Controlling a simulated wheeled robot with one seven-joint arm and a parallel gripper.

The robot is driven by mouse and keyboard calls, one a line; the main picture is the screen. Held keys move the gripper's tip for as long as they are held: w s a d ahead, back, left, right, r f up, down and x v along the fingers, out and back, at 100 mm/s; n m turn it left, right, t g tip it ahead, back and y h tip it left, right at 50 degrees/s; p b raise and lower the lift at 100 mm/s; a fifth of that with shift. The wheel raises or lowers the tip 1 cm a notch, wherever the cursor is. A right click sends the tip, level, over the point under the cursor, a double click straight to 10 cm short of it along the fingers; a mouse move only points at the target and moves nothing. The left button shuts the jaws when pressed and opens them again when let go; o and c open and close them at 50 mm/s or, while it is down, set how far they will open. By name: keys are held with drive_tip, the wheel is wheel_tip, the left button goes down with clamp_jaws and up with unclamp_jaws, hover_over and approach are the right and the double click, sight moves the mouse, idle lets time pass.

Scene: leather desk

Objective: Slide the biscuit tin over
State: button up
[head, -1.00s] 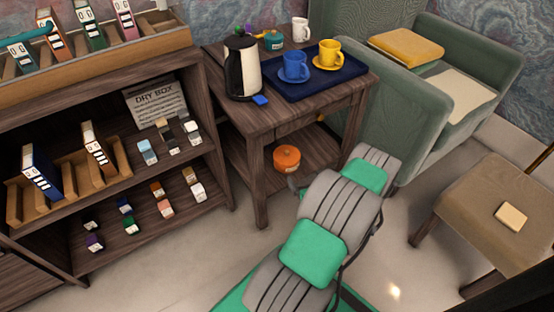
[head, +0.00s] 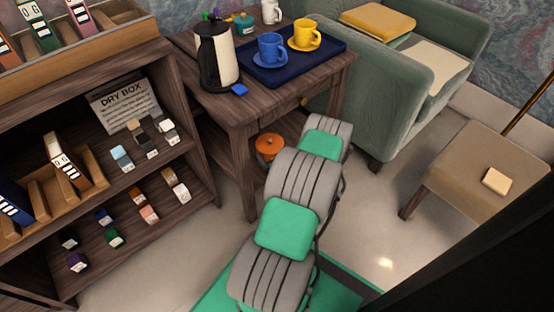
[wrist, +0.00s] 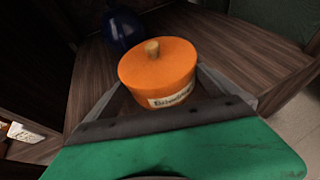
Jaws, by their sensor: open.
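The biscuit tin is orange and round, with a knobbed lid and a pale label. It stands on the lower shelf of the side table (head: 280,95), where the head view shows part of the tin (head: 268,146) beside my arm. In the wrist view the tin (wrist: 158,72) stands upright between the two fingers of my gripper (wrist: 165,85). The fingers are spread, one on each side of the tin. I cannot tell whether either finger touches it. My gripper is hidden behind my arm in the head view.
A dark blue round object (wrist: 123,28) stands behind the tin on the shelf. A table leg (head: 241,175) rises close to my arm. Above are a blue tray (head: 335,62) with two cups and a kettle (head: 216,58). A shelf unit (head: 190,160) stands left, a beige stool (head: 465,160) right.

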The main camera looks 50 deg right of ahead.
drive_tip(key=shift+b+x, duration=0.4)
drive_tip(key=shift+x, duration=1.2)
drive_tip(key=shift+c, duration=0.4)
drive_tip(key=c, duration=1.1)
drive_tip(key=shift+o, duration=0.2)
